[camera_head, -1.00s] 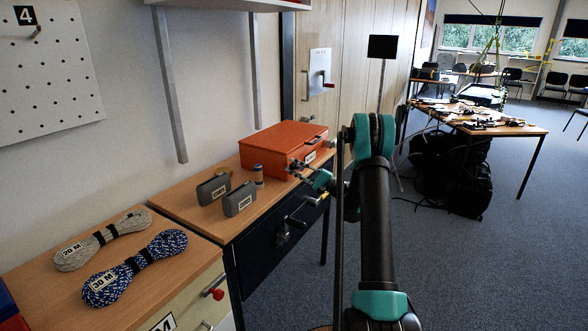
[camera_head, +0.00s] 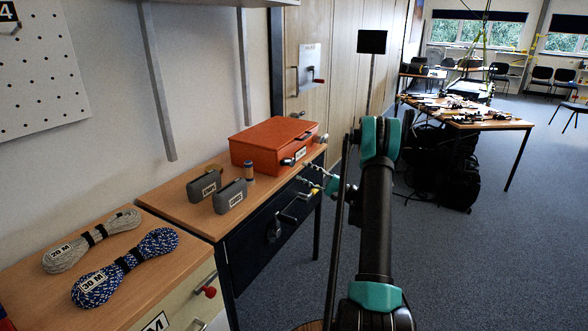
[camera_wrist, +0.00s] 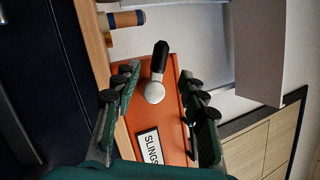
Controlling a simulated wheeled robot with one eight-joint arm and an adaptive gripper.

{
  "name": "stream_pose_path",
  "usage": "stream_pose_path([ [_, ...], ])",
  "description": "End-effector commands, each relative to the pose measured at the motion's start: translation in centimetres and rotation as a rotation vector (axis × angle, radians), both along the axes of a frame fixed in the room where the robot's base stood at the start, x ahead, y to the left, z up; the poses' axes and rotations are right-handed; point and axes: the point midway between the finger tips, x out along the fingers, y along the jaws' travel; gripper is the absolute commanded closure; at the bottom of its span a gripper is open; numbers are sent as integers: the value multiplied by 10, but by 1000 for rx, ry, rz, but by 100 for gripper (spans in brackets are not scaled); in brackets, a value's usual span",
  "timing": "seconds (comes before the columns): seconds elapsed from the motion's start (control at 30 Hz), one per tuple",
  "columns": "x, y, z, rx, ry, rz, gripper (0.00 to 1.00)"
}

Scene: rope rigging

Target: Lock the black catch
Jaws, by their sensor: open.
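The orange box (camera_head: 262,150) labelled SLINGS stands on the wooden top of the dark cabinet. The black catch (camera_head: 288,161) is on its front face, left of the label. In the wrist view the catch (camera_wrist: 160,57) is a black lever with a round silver pivot; the lever points up in that picture, away from the label. My gripper (camera_head: 311,174) is just in front of the box, apart from it. In the wrist view my gripper (camera_wrist: 158,75) is open and empty, its fingers to either side of the catch, with no visible contact.
Below is the dark cabinet (camera_head: 255,243) with a handle. Rope coils (camera_head: 124,268) lie on the left cabinet. Open floor lies to the right.

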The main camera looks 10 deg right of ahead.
Motion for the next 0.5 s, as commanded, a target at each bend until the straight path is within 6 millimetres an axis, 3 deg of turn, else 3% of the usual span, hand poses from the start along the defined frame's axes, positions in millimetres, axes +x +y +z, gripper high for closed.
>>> stream_pose_path([
  [0.2, -8, -19, -8, 0, 0, 0, 58],
  [0.5, -10, -22, -10, 0, 0, 1, 58],
])
